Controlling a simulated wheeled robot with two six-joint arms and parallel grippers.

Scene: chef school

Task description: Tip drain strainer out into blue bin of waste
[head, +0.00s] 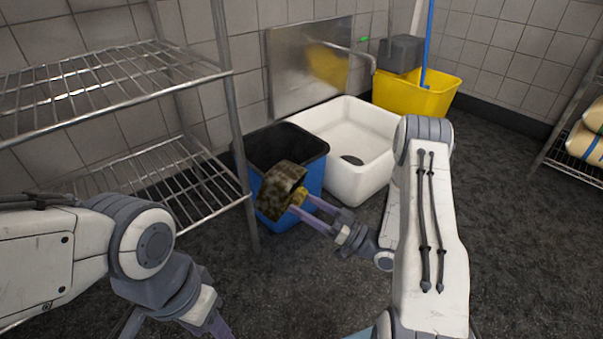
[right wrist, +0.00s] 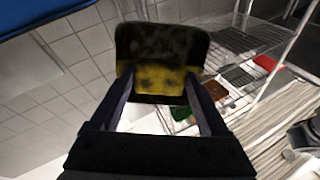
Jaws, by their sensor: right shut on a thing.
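The drain strainer (head: 281,187) is a dirty, mottled brown-green box with a yellow part. My right gripper (head: 303,202) is shut on it at the yellow part. In the right wrist view the strainer (right wrist: 160,42) sits between the fingertips, its yellow face toward the camera. My left gripper (head: 212,322) is at the bottom edge, partly cut off, away from the bin.
A white floor sink (head: 372,178) with a dark drain hole stands right of the bin. A yellow mop bucket (head: 415,97) is behind it. A wire shelf (head: 150,75) with a metal post stands close on the left. Another rack with sacks (head: 590,135) is far right. Front floor is clear.

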